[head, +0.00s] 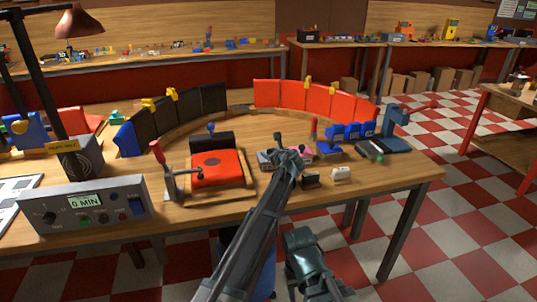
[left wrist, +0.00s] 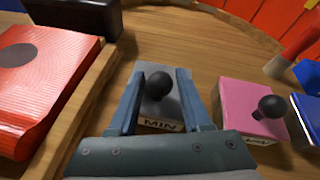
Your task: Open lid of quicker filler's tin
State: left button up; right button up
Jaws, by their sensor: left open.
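A grey tin (left wrist: 153,109) with a round black knob on its lid (left wrist: 160,85) stands on the bench, its front label reading "MIN". It also shows in the head view (head: 264,160), partly behind my gripper. A pink tin (left wrist: 243,95) with a black knob stands to its right; its label is hard to read. My left gripper (left wrist: 157,82) is open, with one finger on each side of the grey tin's knob. I cannot tell if the fingers touch it. In the head view my left gripper (head: 287,158) hides part of both tins. The lids look closed.
A red pad on a wooden tray (head: 215,168) and a red-handled clamp (head: 168,175) are left of the tins. Blue blocks (head: 350,131) stand to the right. A small black box (head: 310,181) and a white one (head: 341,174) sit near the front edge.

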pick_arm(q)
grip_shut()
dwell(1.3)
